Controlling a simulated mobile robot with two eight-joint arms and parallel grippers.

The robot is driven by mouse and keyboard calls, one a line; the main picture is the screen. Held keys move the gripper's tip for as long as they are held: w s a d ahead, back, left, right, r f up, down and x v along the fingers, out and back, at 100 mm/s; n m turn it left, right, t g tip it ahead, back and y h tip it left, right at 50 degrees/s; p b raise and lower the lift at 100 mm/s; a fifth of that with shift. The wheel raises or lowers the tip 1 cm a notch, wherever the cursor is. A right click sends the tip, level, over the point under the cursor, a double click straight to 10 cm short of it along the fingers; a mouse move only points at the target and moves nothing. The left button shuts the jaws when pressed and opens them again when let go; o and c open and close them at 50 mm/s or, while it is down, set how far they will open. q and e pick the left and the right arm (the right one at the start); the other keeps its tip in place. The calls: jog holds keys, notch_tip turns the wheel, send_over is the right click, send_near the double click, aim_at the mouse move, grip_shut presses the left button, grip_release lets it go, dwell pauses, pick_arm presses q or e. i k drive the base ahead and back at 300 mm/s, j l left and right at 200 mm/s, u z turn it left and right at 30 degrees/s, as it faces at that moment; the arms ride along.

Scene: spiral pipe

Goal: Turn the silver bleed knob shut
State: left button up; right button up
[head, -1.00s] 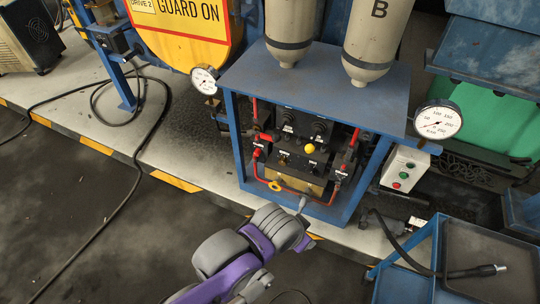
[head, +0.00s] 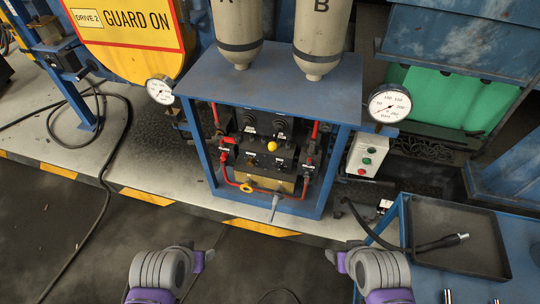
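The blue cabinet (head: 271,84) stands ahead of me with a dark valve panel (head: 262,157) inside its open front. The panel carries small dark knobs, a yellow knob (head: 272,146) and red-handled parts. The fittings are too small for me to tell surely which is the silver bleed knob. A grey, spout-like piece (head: 274,207) sticks out low at the cabinet's front. My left gripper (head: 203,258) and my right gripper (head: 336,260) are low in the view, in front of the cabinet and apart from it. Their fingers are mostly hidden by the wrists.
Two grey cylinders stand on the cabinet top, one marked B (head: 321,35). Round gauges flank it at left (head: 160,90) and right (head: 390,104). A button box (head: 367,156) hangs to its right. A blue cart with a dark tray (head: 459,235) and hose stands at front right.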

aim_at(306, 174)
jog(key=j+z, duration=0.5)
jog(key=k+j+z, duration=0.15)
jog(key=j+z, duration=0.3)
